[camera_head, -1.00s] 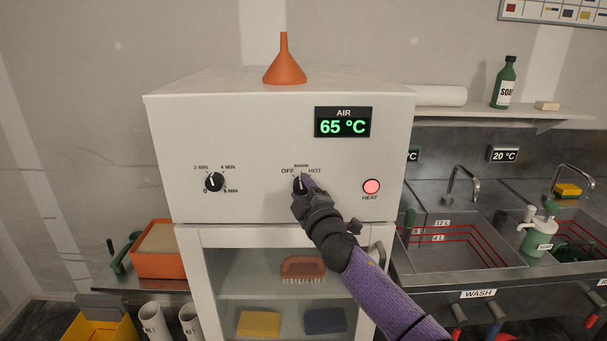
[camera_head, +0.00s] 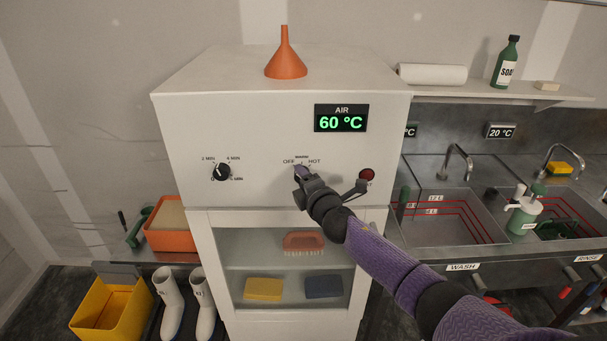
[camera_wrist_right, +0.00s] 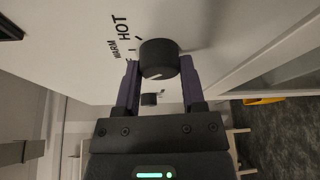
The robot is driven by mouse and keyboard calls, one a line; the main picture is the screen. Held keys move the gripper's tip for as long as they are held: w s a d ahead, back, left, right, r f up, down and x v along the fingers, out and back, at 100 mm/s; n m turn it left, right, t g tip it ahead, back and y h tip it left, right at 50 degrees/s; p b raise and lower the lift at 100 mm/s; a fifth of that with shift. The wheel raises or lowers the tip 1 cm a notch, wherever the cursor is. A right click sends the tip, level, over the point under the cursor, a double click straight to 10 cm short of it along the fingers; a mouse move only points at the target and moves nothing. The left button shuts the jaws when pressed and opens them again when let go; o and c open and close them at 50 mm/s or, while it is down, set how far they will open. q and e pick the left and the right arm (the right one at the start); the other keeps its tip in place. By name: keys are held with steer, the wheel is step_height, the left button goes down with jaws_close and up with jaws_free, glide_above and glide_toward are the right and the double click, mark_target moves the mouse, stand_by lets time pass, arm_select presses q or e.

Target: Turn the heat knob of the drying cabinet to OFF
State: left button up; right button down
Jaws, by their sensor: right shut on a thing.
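The drying cabinet (camera_head: 260,120) stands in the middle of the head view. Its heat knob sits under the OFF, WARM and HOT marks and is mostly hidden there by my right gripper (camera_head: 300,173). In the right wrist view the dark round heat knob (camera_wrist_right: 158,58) is between the two purple fingers of my right gripper (camera_wrist_right: 158,75), which is shut on it. A pale line shows on the knob's face, but I cannot tell which mark it points at. The heat lamp (camera_head: 367,175) is dark red. The air display (camera_head: 341,118) reads 60 °C. My left gripper is not in view.
A timer knob (camera_head: 221,172) is on the panel's left. An orange funnel (camera_head: 286,60) stands on the cabinet. Below is a glazed compartment with a brush (camera_head: 304,241) and sponges. Sinks (camera_head: 455,215) are at right; an orange box (camera_head: 172,238) and white boots (camera_head: 171,300) at left.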

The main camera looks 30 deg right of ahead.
steer(key=shift+f, duration=0.1)
stand_by(0.3)
steer(key=shift+c, duration=0.9)
jaws_free()
steer(key=s+a+p, duration=0.1)
steer(key=s, duration=0.8)
steer(key=shift+s+a+r, duration=0.3)
steer(key=shift+s+r, duration=0.1)
steer(key=shift+r, duration=0.05)
